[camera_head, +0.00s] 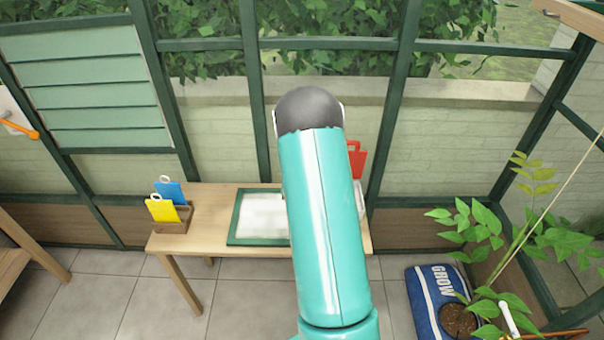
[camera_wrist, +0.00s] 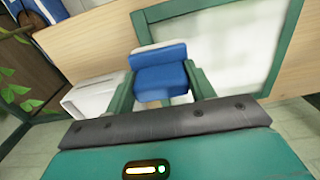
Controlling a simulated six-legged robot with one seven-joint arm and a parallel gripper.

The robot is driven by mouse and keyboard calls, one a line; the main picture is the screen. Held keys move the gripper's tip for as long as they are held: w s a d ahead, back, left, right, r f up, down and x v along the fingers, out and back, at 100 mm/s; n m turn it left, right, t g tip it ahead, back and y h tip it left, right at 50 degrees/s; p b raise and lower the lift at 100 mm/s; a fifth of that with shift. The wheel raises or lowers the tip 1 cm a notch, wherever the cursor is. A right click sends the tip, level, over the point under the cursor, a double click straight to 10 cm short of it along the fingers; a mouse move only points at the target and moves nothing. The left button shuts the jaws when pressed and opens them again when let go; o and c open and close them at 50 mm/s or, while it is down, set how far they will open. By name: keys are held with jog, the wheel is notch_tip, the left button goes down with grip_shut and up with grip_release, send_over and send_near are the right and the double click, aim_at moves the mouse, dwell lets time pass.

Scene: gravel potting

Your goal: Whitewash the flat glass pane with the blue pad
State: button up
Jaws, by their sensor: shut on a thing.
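The flat glass pane lies on the wooden table in a green frame (camera_head: 234,230). Much of its glass (camera_head: 262,215) looks cloudy white, with a paler greenish margin in the wrist view (camera_wrist: 258,30). My gripper (camera_wrist: 161,82) is shut on the blue pad (camera_wrist: 160,76), one green finger on each side. The pad has a whitish layer along its far edge. It appears over or close to the frame's near side in the wrist view; I cannot tell whether it touches the glass. In the head view my teal arm hides the gripper, the pad and the pane's right part.
A white tray (camera_wrist: 92,97) stands beside the pane, and a red item (camera_head: 357,160) shows past my arm. A wooden holder (camera_head: 176,225) with blue and yellow items stands at the table's left. A potting bag (camera_head: 425,300) and plants are on the right floor.

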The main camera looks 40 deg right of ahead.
jog(key=shift+r, duration=1.5)
jog(key=shift+d, duration=0.15)
